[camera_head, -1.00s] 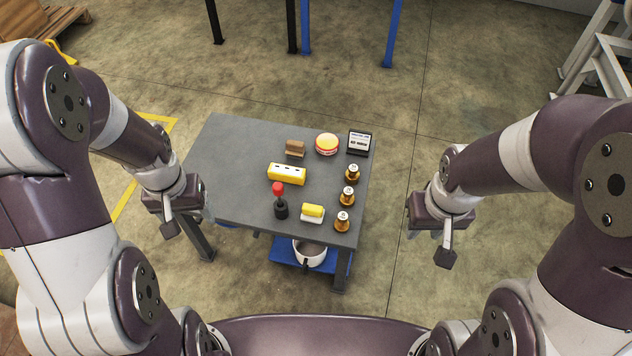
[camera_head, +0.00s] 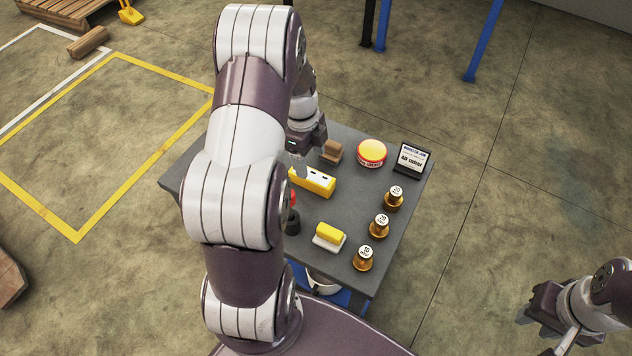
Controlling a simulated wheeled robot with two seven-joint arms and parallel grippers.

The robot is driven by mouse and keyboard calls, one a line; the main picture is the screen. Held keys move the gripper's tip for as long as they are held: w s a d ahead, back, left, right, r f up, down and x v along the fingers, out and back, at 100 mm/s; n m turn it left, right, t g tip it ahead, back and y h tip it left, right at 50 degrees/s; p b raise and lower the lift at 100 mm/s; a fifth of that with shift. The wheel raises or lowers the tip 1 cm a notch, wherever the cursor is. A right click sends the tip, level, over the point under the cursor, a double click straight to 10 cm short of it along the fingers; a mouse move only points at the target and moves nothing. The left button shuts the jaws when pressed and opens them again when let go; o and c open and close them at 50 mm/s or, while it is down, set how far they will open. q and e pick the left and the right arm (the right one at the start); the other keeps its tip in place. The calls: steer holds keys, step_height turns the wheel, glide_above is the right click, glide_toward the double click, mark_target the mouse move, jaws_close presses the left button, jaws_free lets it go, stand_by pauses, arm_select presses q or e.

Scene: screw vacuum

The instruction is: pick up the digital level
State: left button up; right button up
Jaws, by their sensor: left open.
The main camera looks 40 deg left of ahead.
mark_target(312, 175)
arm_select(q)
step_height(312, 175, down, 2)
steer(key=shift+d+f, duration=0.1)
steer(key=shift+f, duration=0.05)
step_height(312, 175, down, 5)
steer(key=b, duration=0.3)
steer(key=shift+w+d+f, duration=0.1)
steer(key=c, duration=1.2)
